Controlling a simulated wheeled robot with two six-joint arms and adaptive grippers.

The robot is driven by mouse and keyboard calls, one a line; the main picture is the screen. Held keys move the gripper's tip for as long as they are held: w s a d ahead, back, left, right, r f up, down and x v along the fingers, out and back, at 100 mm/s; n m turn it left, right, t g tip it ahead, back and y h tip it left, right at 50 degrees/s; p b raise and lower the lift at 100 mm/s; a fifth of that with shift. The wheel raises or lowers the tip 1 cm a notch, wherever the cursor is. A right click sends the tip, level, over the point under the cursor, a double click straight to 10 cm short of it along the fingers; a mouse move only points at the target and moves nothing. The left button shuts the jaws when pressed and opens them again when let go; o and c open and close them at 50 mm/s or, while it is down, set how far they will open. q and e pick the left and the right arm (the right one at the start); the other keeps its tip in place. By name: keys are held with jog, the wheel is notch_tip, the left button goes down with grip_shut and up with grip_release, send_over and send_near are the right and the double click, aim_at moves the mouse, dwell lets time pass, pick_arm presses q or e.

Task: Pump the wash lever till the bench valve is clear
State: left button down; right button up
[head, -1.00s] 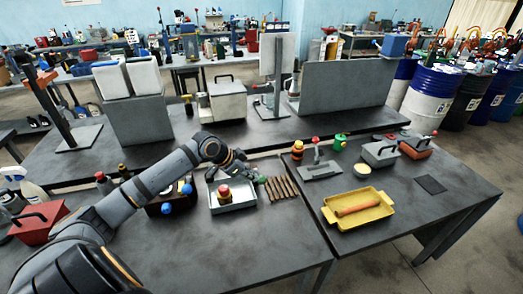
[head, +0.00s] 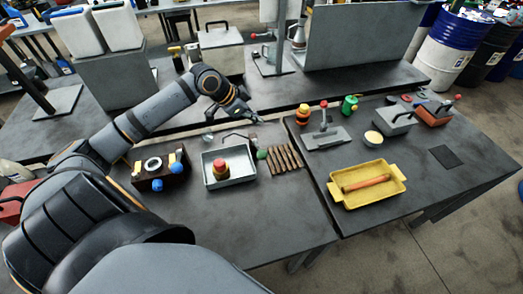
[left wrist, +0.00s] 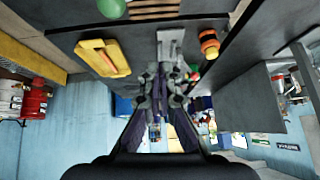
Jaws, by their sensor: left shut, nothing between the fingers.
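A thin lever with a green ball knob (head: 262,154) stands at the back right of a grey metal tray (head: 240,180); I take it as the wash lever. A red and yellow valve-like piece (head: 220,168) stands in the tray. I cannot tell how clean it is. My left gripper (head: 252,118) is shut and empty, above and behind the lever, apart from it. The left wrist view shows its fingers (left wrist: 165,88) close together and the green knob (left wrist: 111,8) at the top edge. My right gripper is not in view.
A dark block with blue knobs (head: 158,172) stands left of the tray, brown sticks (head: 286,159) to its right. On the right table are a grey plate with a red-knobbed lever (head: 326,138) and a yellow tray (head: 347,201). The front of the left table is clear.

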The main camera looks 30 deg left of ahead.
pick_arm(q)
jog(key=f+b, duration=0.1)
jog(key=f, duration=0.1)
jog(key=s+d+f+b, duration=0.1)
jog(key=f, duration=0.1)
jog(key=s+d+f+b, duration=0.1)
jog(key=f, duration=0.1)
jog(key=shift+d+f+b, duration=0.2)
jog(key=shift+b, duration=0.1)
jog(key=shift+s+d, duration=0.1)
jog(key=shift+s, duration=0.05)
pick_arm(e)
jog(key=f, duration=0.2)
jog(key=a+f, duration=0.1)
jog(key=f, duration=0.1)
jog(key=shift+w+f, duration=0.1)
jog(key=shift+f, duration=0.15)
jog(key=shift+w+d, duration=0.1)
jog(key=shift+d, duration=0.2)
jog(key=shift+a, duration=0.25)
pick_arm(q)
jog(key=shift+f, duration=0.1)
jog(key=shift+s+d+f, duration=0.1)
jog(key=shift+d+f, duration=0.05)
jog(key=shift+f, duration=0.15)
